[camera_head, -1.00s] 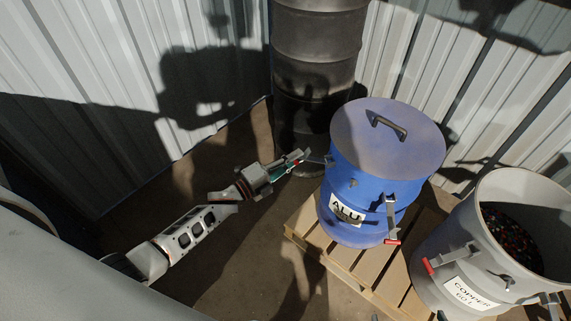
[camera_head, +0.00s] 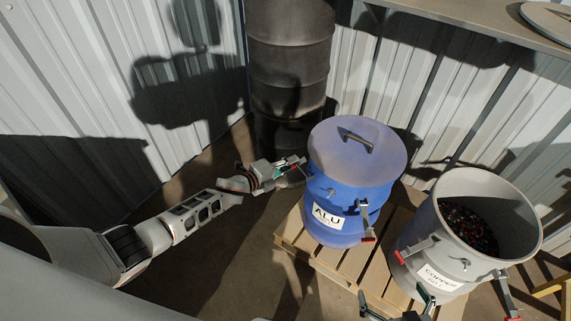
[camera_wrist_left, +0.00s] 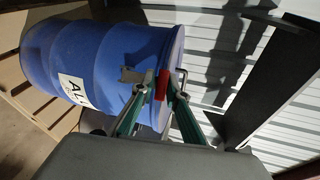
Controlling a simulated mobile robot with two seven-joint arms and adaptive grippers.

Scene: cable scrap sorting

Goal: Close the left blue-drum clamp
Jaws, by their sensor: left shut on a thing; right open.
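The blue drum (camera_head: 335,200) with the ALU label stands upright on a wooden pallet, its lid (camera_head: 358,152) on. In the left wrist view the drum (camera_wrist_left: 100,55) appears sideways. My left gripper (camera_head: 302,162) is at the drum's left side, just below the rim. In the wrist view the left gripper (camera_wrist_left: 163,88) is shut on the red-tipped handle of the left clamp (camera_wrist_left: 162,84). A metal latch plate (camera_wrist_left: 131,76) sits on the drum wall beside it. Another clamp with a red handle (camera_head: 368,238) hangs on the drum's front right. My right gripper (camera_head: 400,308) is open at the bottom edge, partly cut off.
A grey COPPER drum (camera_head: 435,268), open and holding dark scrap, stands at the right with red-handled clamps. A dark tall drum (camera_head: 290,70) stands behind the left gripper. The pallet (camera_head: 325,262) edge is in front. Bare floor lies at the lower left. Corrugated walls close the back.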

